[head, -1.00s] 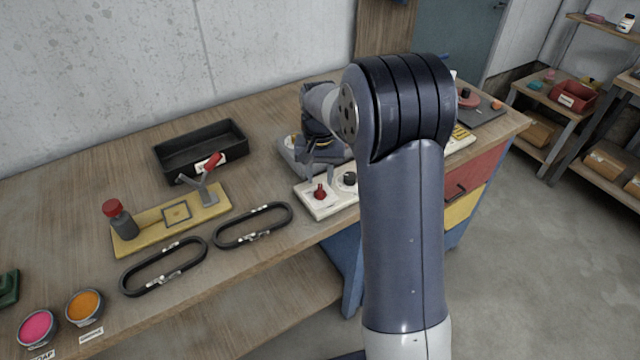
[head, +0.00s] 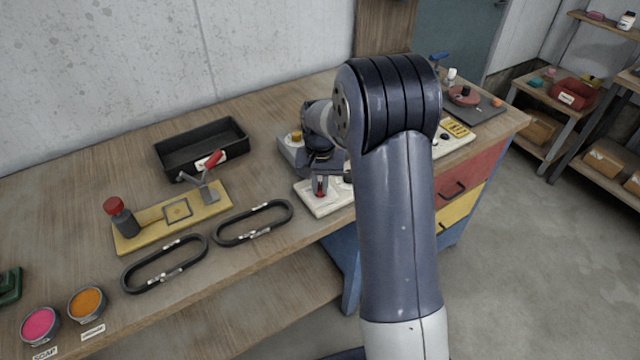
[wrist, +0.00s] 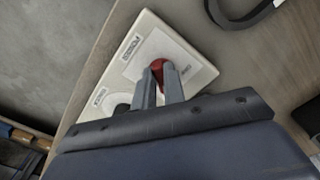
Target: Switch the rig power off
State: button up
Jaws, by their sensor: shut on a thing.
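The white control panel (head: 318,208) lies near the front edge of the workbench. In the wrist view the panel (wrist: 196,70) carries a label that seems to read POWER beside a red switch (wrist: 157,65). My gripper (wrist: 161,72) is over the panel with its two fingers shut on the red switch, which shows between and just past the fingertips. In the head view my gripper (head: 320,180) points down at the panel and mostly hides the switch. Which way the switch is set cannot be told. A second, round control is partly hidden by the fingers.
Two black oval clamp rings (head: 252,223) lie left of the panel. A yellow board (head: 150,232) with a red-handled lever stands behind them, before a black tray (head: 200,150). A grey unit (head: 290,155) stands close behind my gripper.

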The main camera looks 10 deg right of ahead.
jog(key=shift+n, duration=0.4)
grip_shut()
jog(key=n, duration=0.3)
jog(key=n+b, duration=0.1)
jog(key=n, duration=0.1)
jog(key=shift+d+n, duration=0.2)
jog(key=shift+n, duration=0.2)
jog(key=n, duration=0.3)
jog(key=shift+d+n, duration=0.1)
jog(key=shift+n, duration=0.2)
jog(key=shift+w+n, duration=0.15)
jog(key=shift+n, duration=1.65)
jog(key=o, duration=0.7)
grip_release()
jog(key=shift+c, duration=0.2)
notch_tip(320, 180, up, 11)
jog(key=b, duration=0.1)
